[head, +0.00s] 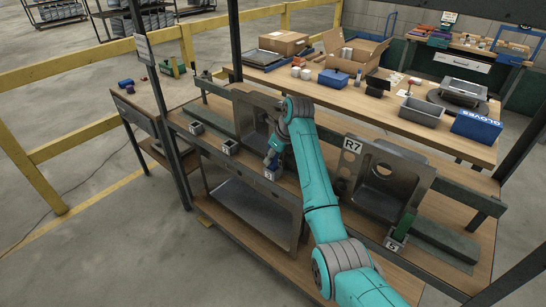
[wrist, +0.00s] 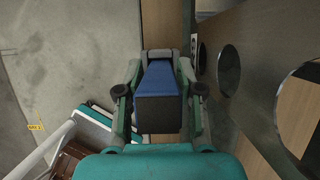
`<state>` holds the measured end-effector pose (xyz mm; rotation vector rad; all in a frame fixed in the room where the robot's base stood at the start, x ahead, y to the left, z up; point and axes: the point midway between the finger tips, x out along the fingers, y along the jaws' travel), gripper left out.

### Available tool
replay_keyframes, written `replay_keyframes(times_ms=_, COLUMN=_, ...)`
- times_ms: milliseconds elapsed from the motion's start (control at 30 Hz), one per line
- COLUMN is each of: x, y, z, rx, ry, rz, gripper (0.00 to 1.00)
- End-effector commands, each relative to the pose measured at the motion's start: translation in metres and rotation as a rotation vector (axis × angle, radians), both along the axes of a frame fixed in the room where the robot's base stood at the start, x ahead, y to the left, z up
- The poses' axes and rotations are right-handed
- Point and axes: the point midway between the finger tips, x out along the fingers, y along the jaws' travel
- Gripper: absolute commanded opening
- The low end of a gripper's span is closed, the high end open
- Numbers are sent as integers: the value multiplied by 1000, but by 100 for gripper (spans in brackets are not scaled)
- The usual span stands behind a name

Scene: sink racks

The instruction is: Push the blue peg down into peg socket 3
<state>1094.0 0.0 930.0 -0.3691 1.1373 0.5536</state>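In the wrist view the blue peg (wrist: 160,78) lies between the two fingers of my gripper (wrist: 160,100), with the pads close against its sides. In the head view my gripper (head: 272,154) points down with the blue peg (head: 269,160) at its tip, small and partly covered by the fingers. The peg is right above peg socket 3 (head: 270,174), a small grey block marked 3 on the rack's front ledge. I cannot tell how far the peg is inside the socket. The socket does not show clearly in the wrist view.
Two other grey sockets (head: 196,128) (head: 230,147) stand to the left on the ledge. A green peg (head: 404,226) stands in socket 5 (head: 394,244) at the right. Sink panels, one marked R7 (head: 352,146), stand behind. A table (head: 350,101) with boxes lies beyond.

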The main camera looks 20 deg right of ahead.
Motion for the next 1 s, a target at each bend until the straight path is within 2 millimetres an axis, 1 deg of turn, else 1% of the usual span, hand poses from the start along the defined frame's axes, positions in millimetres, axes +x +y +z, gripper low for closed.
replay_keyframes(times_ms=167, x=-4, y=-3, z=16, rx=0, ry=-4, rz=0, gripper=37)
replay_keyframes(times_ms=400, x=-18, y=-14, z=60, rx=1, ry=-4, rz=-1, gripper=37)
replay_keyframes(times_ms=600, x=-29, y=-22, z=93, rx=0, ry=-4, rz=-1, gripper=37)
replay_keyframes(times_ms=700, x=-33, y=-25, z=103, rx=0, ry=-3, rz=-1, gripper=37)
replay_keyframes(times_ms=800, x=-36, y=-26, z=110, rx=0, ry=-1, rz=0, gripper=37)
replay_keyframes(times_ms=1000, x=-37, y=-27, z=113, rx=0, ry=0, rz=0, gripper=37)
